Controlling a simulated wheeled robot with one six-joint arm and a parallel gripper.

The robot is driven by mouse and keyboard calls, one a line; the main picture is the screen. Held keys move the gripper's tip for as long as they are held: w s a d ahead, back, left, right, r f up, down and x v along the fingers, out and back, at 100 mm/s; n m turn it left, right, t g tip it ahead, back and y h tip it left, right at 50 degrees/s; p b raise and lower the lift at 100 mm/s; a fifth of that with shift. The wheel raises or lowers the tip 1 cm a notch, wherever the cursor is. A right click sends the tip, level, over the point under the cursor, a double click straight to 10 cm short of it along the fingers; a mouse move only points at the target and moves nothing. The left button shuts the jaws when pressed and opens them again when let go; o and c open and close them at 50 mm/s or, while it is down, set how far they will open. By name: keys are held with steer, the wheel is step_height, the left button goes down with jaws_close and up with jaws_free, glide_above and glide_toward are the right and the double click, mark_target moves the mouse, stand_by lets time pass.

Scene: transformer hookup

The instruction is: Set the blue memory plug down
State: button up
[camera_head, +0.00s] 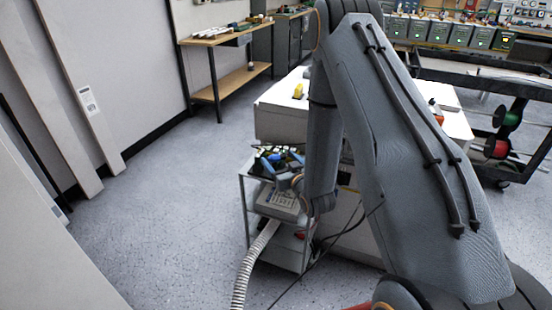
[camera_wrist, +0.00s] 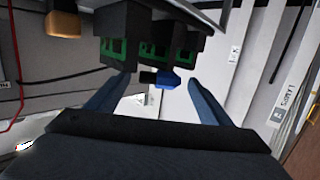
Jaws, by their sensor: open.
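In the wrist view, my gripper (camera_wrist: 158,88) is open, with its two blue-grey fingers spread apart. A small blue piece with a dark end, which looks like the blue memory plug (camera_wrist: 166,79), shows beyond and between the fingertips. Neither finger visibly presses on it. Just above it hang several black blocks with green markings (camera_wrist: 152,50). I cannot tell whether the plug touches them. In the head view my arm reaches down to a small cart (camera_head: 244,205), and the plug cannot be made out for certain there.
The cart's crowded top (camera_head: 262,165) holds dark and coloured pieces, with a grey keypad device (camera_head: 278,203) at its front. A white cabinet (camera_head: 282,122) stands behind it. A ribbed hose (camera_head: 250,265) and a black cable lie near the cart. The floor to the left is clear.

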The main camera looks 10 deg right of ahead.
steer(key=c, duration=1.3)
steer(key=shift+w+r, duration=0.1)
steer(key=shift+r, duration=0.05)
